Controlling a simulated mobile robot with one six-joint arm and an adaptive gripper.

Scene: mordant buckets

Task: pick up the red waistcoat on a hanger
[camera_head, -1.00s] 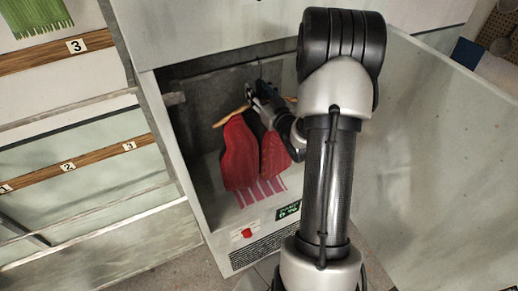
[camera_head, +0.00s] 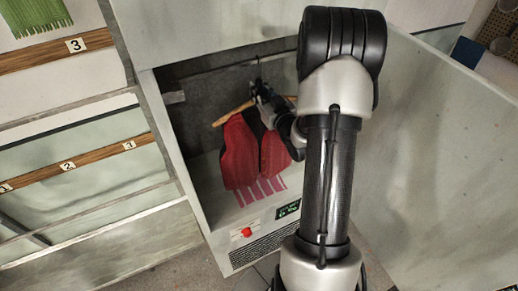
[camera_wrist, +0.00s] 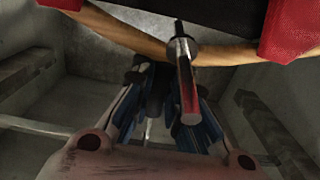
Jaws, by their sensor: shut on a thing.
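The red waistcoat (camera_head: 240,152) hangs upright on a wooden hanger (camera_head: 230,114) inside the open cabinet in the head view, its front parted over a dark lining. In the wrist view, red cloth (camera_wrist: 290,28) shows at the top right and the hanger's wooden bar (camera_wrist: 118,30) crosses the top. My gripper (camera_head: 262,94) comes in from the right and is shut on the hanger near its middle, below the hook. In the wrist view, my gripper's blue-sided fingers (camera_wrist: 163,85) close below the bar. I cannot tell whether the hook touches the rail.
A rail (camera_head: 210,72) crosses the upper cabinet. Cabinet walls (camera_head: 168,135) stand close at the left. Pink stripes (camera_head: 262,190) lie below the waistcoat. A red button (camera_head: 247,232) and green display (camera_head: 288,209) are on the front. An open pale door (camera_head: 440,150) is at the right.

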